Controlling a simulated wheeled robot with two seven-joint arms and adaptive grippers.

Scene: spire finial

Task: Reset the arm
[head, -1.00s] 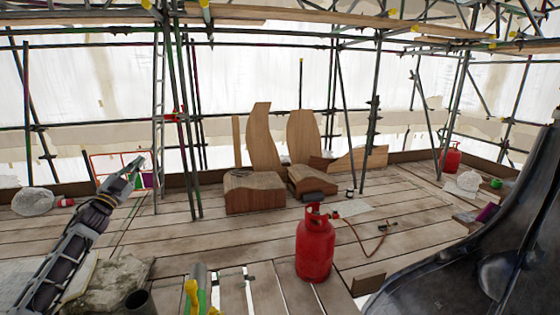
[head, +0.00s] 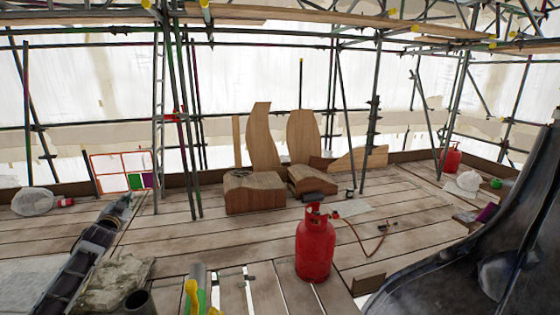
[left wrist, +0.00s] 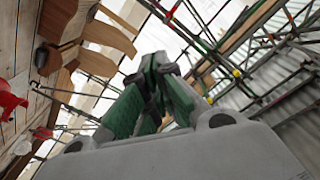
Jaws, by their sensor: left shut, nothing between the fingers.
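My left arm comes in from the left in the head view, with its gripper (head: 124,203) low over the plank deck. In the left wrist view the fingers of the left gripper (left wrist: 158,62) meet at the tips, with nothing between them. The gripper is apart from the other objects. My right gripper does not show in either view.
A red gas cylinder (head: 315,245) stands on the deck (head: 190,240) right of centre. Wooden blocks and panels (head: 255,192) stand behind it. A ladder (head: 159,110) and scaffold poles rise behind my left arm. A grey stone slab (head: 112,283) lies beside the arm.

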